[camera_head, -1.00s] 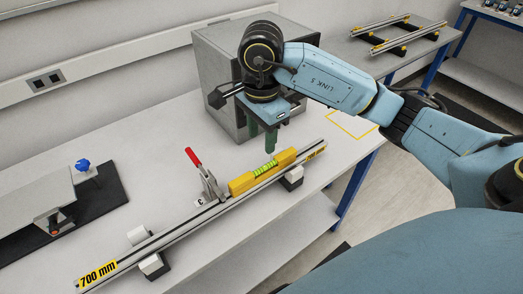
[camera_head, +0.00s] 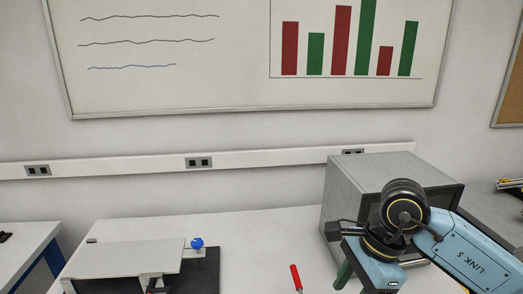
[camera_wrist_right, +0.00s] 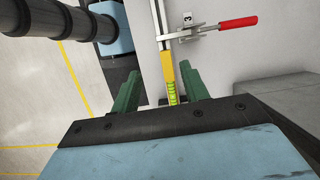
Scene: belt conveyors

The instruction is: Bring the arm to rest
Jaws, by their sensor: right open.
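My right arm (camera_head: 470,258) comes in from the right in the head view, its wrist in front of a grey box. My right gripper (camera_wrist_right: 160,90) is open in the right wrist view, its two green fingers apart with nothing gripped. The yellow spirit level (camera_wrist_right: 168,68) with its green vial shows beyond and between the fingers; whether they touch it I cannot tell. In the head view one green finger (camera_head: 343,274) shows at the bottom edge, and the level is out of frame. My left gripper is not in view.
The grey box (camera_head: 345,205) stands close behind my right wrist. A red-handled clamp (camera_wrist_right: 238,22) is beside the level; its red handle (camera_head: 296,278) also shows in the head view. A plate fixture with a blue knob (camera_head: 197,243) is at left. White table lies between.

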